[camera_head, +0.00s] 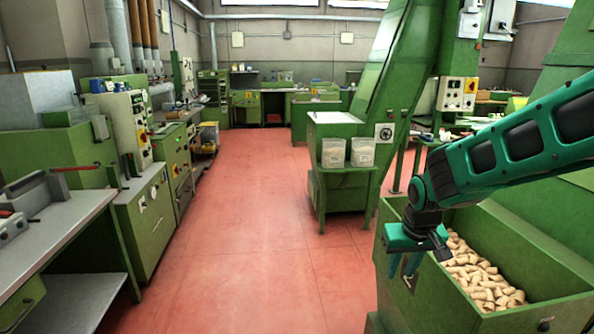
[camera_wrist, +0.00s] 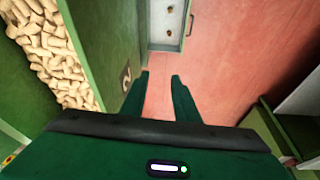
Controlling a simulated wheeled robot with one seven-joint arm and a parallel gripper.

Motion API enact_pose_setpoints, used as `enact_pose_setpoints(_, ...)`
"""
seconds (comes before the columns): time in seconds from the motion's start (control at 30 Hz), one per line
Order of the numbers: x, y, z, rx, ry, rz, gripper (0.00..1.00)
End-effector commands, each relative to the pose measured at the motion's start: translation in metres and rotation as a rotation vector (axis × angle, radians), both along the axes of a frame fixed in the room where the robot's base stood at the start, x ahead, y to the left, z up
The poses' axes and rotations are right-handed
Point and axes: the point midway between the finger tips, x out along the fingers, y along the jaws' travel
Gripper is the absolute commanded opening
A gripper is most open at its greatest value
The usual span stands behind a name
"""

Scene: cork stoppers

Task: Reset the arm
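My green arm reaches in from the right in the head view. My gripper (camera_head: 408,262) hangs over the near left edge of a green bin of cork stoppers (camera_head: 478,275), pointing down. In the wrist view the two fingers of my gripper (camera_wrist: 160,82) stand apart with red floor between them and nothing held. The cork stoppers (camera_wrist: 55,50) lie to the left of the fingers in that view, behind the bin's green wall (camera_wrist: 88,45).
A grey-topped workbench (camera_head: 50,235) and green machines (camera_head: 150,200) line the left side. A green machine stand (camera_head: 340,185) with two clear containers (camera_head: 348,152) stands behind the bin. The red floor (camera_head: 240,230) in the middle is clear.

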Motion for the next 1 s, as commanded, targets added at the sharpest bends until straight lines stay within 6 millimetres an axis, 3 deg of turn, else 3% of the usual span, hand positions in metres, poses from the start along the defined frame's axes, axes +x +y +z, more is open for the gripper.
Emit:
enact_pose_setpoints(0.3,-0.069,-0.026,0.044,0.019,-0.059,-0.015,0.28)
enact_pose_setpoints(0.6,-0.136,-0.042,0.063,0.032,-0.111,-0.026,0.28)
enact_pose_setpoints(0.7,-0.172,-0.090,0.054,0.030,-0.002,-0.185,0.28)
enact_pose_setpoints(0.8,-0.213,-0.121,0.049,0.043,0.092,-0.320,0.28)
enact_pose_setpoints(1.0,-0.277,-0.149,0.044,0.092,0.234,-0.518,0.28)
